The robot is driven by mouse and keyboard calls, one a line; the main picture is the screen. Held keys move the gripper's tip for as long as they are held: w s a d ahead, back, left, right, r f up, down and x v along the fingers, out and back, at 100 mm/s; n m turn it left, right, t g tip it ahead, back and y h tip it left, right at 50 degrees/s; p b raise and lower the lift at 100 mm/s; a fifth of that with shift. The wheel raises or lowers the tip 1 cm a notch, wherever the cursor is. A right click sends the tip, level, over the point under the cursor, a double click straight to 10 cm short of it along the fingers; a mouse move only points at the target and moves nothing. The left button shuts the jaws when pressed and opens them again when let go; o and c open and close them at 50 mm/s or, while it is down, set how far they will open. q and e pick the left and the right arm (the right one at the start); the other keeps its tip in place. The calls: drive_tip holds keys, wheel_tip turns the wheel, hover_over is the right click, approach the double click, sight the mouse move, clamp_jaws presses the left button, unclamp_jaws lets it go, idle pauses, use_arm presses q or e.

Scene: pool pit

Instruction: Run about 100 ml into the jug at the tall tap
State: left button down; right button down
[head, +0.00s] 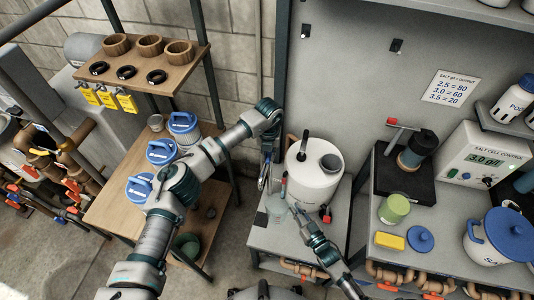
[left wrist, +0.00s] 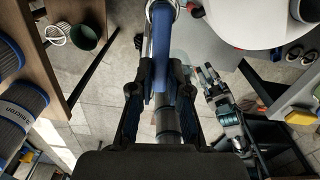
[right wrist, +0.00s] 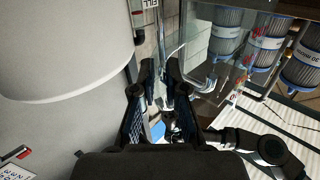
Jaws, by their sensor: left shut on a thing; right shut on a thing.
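The tall tap (head: 263,178) stands at the left front of the white tank. Its chrome pipe (left wrist: 148,42) and blue lever (left wrist: 164,62) show in the left wrist view. My left gripper (head: 267,152) comes down from above and is shut on the blue lever. The clear jug (head: 275,206) is low beside the tap, in front of the tank. My right gripper (head: 296,210) reaches in from the front right and is shut on the jug; the grip itself is hard to see. I cannot make out a water stream or a level in the jug.
The white tank (head: 314,176) with a black pump top stands close to both grippers on a grey bench. A wooden shelf (head: 105,200) with blue-capped filters is at the left. A salt cell controller (head: 484,160), green tub (head: 394,208) and yellow sponge (head: 389,241) are at the right.

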use_arm(q)
drive_tip(key=shift+w+d+n, duration=0.25)
drive_tip(key=shift+d+n, duration=0.6)
drive_tip(key=shift+n, duration=1)
drive_tip(key=shift+w+d+n, duration=0.3)
drive_tip(key=shift+d+n, duration=0.5)
drive_tip(key=shift+n, duration=1)
drive_tip(key=shift+w+d+n, duration=0.25)
drive_tip(key=shift+d+n, duration=0.6)
drive_tip(key=shift+n, duration=1)
drive_tip(key=shift+r, duration=0.1)
drive_tip(key=c, duration=1.2)
unclamp_jaws()
drive_tip(key=shift+o, duration=0.4)
drive_tip(key=shift+w+d, duration=0.1)
drive_tip(key=shift+d, duration=0.1)
wheel_tip(320, 180, up, 12)
drive_tip(key=shift+w+d, duration=0.15)
drive_tip(key=shift+d, duration=0.1)
